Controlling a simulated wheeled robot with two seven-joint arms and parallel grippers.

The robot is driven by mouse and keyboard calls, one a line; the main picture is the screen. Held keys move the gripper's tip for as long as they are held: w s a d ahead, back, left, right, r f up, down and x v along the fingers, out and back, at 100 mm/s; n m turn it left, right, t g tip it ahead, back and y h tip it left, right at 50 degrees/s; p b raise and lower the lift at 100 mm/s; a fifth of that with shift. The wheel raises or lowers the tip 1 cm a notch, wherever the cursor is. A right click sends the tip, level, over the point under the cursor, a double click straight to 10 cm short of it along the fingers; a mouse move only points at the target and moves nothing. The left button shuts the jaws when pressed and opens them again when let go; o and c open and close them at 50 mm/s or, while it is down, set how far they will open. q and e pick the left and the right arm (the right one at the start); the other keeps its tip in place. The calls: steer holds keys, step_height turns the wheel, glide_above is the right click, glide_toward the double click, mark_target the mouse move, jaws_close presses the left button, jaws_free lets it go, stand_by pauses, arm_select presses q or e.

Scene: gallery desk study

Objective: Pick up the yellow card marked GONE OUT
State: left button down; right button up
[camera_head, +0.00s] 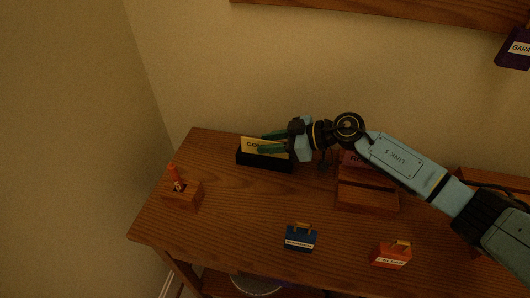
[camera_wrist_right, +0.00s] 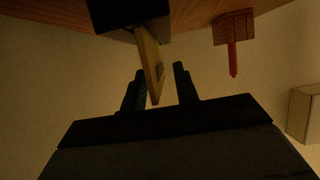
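The yellow card (camera_head: 252,145) stands upright in a black holder (camera_head: 265,162) near the back left of the wooden desk. Part of its lettering shows, starting "GON"; the rest is hidden behind my gripper. My right gripper (camera_head: 264,142) reaches in from the right, its green fingers at the card's upper part. In the right wrist view the card (camera_wrist_right: 151,62) rises from the dark holder (camera_wrist_right: 128,12) between the two fingertips (camera_wrist_right: 160,70). The fingers are apart, with a clear gap between the card and the right-hand finger. The card looks close to the left-hand finger; contact cannot be told. My left gripper is out of view.
A wooden block with an orange-red stick (camera_head: 175,178) stands left of the holder. A blue labelled case (camera_head: 300,238) and an orange one (camera_head: 391,254) sit near the front edge. A wooden stand (camera_head: 367,197) is under my right arm. The desk (camera_head: 235,210) is clear at front left.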

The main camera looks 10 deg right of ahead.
steer(key=shift+c, duration=0.4)
jaws_close()
steer(key=shift+r, duration=0.1)
